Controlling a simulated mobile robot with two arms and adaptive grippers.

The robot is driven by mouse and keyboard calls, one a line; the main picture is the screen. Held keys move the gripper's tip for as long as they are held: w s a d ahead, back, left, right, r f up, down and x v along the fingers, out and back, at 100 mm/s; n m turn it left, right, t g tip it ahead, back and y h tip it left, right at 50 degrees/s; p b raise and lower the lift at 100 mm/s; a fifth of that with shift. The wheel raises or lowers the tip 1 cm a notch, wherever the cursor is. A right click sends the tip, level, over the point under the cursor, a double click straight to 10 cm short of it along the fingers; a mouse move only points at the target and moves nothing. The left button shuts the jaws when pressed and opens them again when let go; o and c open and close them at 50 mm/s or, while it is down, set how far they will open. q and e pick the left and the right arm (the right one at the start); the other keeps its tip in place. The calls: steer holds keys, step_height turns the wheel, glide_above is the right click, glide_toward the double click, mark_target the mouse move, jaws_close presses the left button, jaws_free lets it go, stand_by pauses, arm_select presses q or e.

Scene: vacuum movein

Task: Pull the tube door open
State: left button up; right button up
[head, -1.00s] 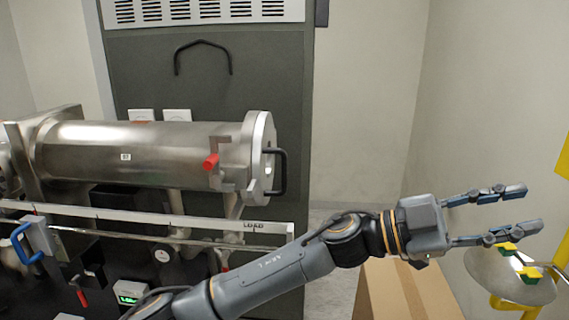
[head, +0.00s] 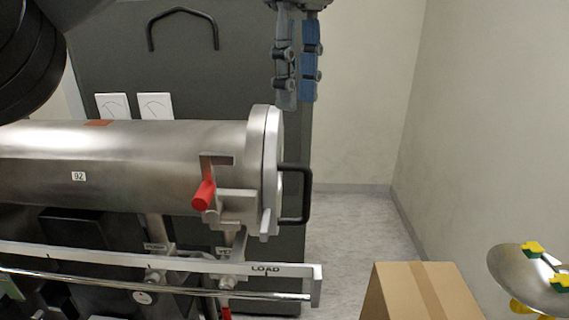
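The metal tube (head: 150,165) lies level across the left half of the head view. Its round door (head: 270,165) is at its right end and sits flush against the tube's flange. A black handle (head: 307,195) stands out from the door's right face. A red-tipped lever (head: 204,193) is on the tube just left of the door. My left gripper (head: 298,100) hangs from the top edge, fingers pointing down, above the door and handle. Its fingers are apart and hold nothing; it is seen partly edge-on. My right gripper is not in view.
A cardboard box (head: 420,295) stands at lower right. A shiny dish with yellow-green blocks (head: 525,275) is at far right.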

mark_target(307, 167)
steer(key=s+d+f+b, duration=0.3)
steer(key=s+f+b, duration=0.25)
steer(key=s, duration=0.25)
arm_select(q)
steer(key=f, duration=0.3)
steer(key=s+f, duration=0.1)
steer(key=f, duration=0.2)
steer(key=s+d+f, duration=0.1)
steer(key=f, duration=0.2)
steer(key=shift+s+d+f+p, duration=0.1)
steer(key=shift+s+f+p, duration=0.1)
steer(key=shift+f+p, duration=0.15)
step_height(307, 167, down, 2)
steer(key=shift+f, duration=0.1)
steer(key=shift+s+d+f, duration=0.15)
steer(key=shift+d+f, duration=0.05)
steer(key=shift+f, duration=0.25)
steer(key=shift+c, duration=1.4)
steer(key=c, duration=0.3)
steer(key=shift+s, duration=0.1)
jaws_close()
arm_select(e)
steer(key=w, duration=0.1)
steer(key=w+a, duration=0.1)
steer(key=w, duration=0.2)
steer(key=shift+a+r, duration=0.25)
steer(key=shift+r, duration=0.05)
